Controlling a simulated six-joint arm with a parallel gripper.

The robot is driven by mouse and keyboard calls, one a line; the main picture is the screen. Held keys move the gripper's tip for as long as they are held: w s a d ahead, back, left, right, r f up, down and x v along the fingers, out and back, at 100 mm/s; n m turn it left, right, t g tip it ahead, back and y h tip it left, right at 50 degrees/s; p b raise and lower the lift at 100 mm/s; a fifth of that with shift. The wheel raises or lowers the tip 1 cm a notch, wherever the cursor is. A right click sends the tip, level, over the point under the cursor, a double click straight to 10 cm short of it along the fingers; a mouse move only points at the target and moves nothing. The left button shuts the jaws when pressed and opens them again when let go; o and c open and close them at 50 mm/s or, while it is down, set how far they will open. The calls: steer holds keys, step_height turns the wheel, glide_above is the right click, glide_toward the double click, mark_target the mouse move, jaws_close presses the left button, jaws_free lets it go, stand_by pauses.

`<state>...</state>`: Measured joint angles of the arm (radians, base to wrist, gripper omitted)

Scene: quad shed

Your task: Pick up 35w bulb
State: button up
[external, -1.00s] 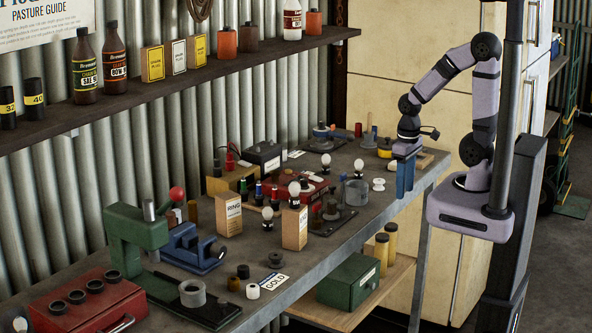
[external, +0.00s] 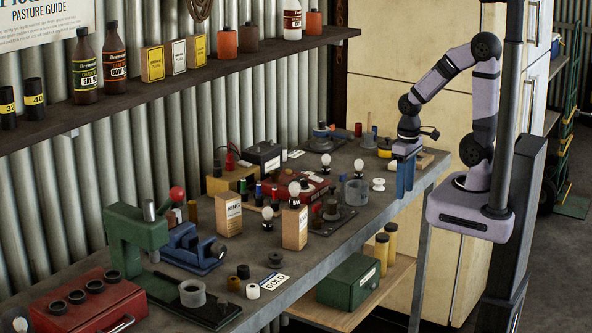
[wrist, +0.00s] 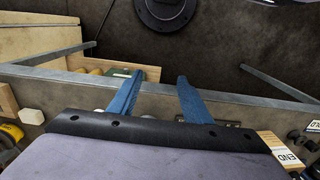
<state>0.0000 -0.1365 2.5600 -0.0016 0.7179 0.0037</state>
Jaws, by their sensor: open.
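Several white bulbs with dark bases stand on the workbench (external: 340,228) in the external view. One bulb (external: 326,160) is toward the back, another bulb (external: 359,165) is right of it, another bulb (external: 294,188) is near the middle, and another bulb (external: 267,213) is nearer the front left. No wattage marking is readable, so I cannot tell which is 35w. My gripper (external: 404,194) points down at the bench's right edge, right of the bulbs. Its blue fingers are apart and empty; they also show in the wrist view (wrist: 158,80), where no bulb can be made out.
Tall cartons (external: 295,227) stand close to the bulbs. A grey cup (external: 357,192) and a white spool (external: 378,184) lie between the bulbs and my gripper. A red box (external: 312,187) is behind them. The shelf (external: 180,80) runs along the wall above.

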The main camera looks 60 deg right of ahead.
steer(key=shift+o, duration=0.5)
steer(key=n+t+h, duration=0.3)
steer(key=n+t, duration=0.2)
steer(key=n, duration=2.4)
glide_toward(327, 155)
steer(key=x, duration=0.4)
steer(key=shift+w+a+f, duration=0.25)
steer(key=shift+w+f, duration=0.05)
steer(key=shift+w, duration=0.1)
steer(key=shift+x, duration=1.1)
steer(key=shift+d+f+p, duration=0.35)
steer(key=shift+f+p, duration=0.05)
steer(key=shift+p, duration=0.1)
steer(key=p+x, duration=0.1)
steer(key=x, duration=0.2)
steer(key=shift+s+d, duration=0.15)
steer(key=shift+w+d+f, duration=0.15)
steer(key=shift+w+f, duration=0.1)
steer(key=shift+f, duration=0.3)
